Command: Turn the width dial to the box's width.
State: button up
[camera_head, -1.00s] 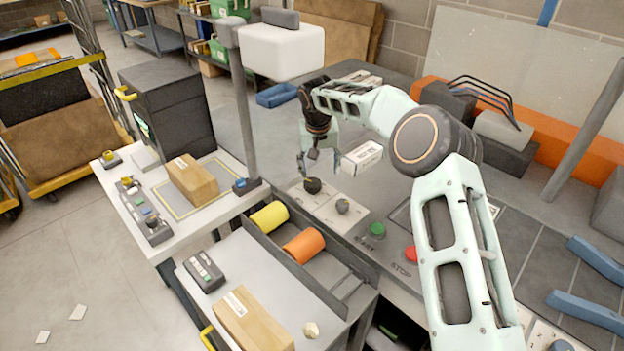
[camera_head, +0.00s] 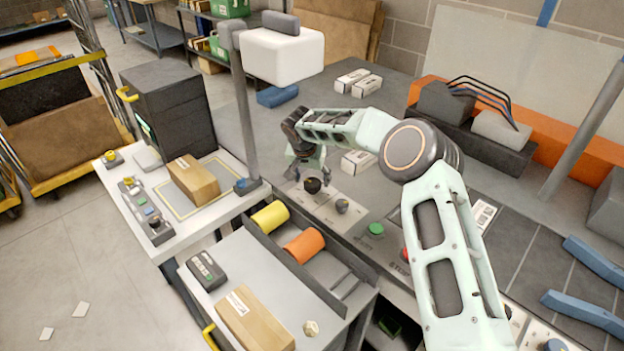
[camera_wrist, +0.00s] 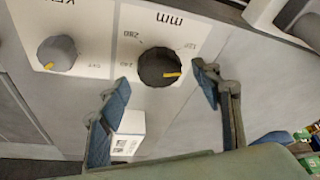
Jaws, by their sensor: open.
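The black width dial (camera_wrist: 155,66), marked "mm", shows in the wrist view with a yellow pointer mark on its lower right rim. The numbers 280 and 240 show to its left; the one at right is hard to read. In the head view the dial (camera_head: 312,186) sits on a pale panel (camera_head: 326,208). My gripper (camera_wrist: 161,80) is open, with one blue finger on each side of the dial; no contact shows. In the head view my gripper (camera_head: 304,176) is at the dial. One brown box (camera_head: 194,180) lies on the marked table; another (camera_head: 252,318) lies on the lower table.
A grey dial (camera_head: 342,206) sits beside the width dial, and also shows in the wrist view (camera_wrist: 57,53). A green button (camera_head: 376,229) is further right. A small white box (camera_head: 357,163) lies behind the panel. Yellow (camera_head: 270,217) and orange (camera_head: 304,245) rollers are in front.

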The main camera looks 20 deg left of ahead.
jog(key=shift+x, duration=1)
jog(key=shift+c, duration=0.4)
jog(key=c, duration=1.1)
jog(key=shift+w+f+n+b, duration=0.1)
jog(key=shift+f+n+b, duration=0.05)
jog(key=shift+n+b, duration=0.6)
jog(key=shift+d+n+y+b, duration=0.1)
jog(key=shift+n+y+b, duration=0.5)
jog(key=shift+n, duration=0.25)
jog(key=o, duration=1.2)
jog(key=shift+v, duration=3.95)
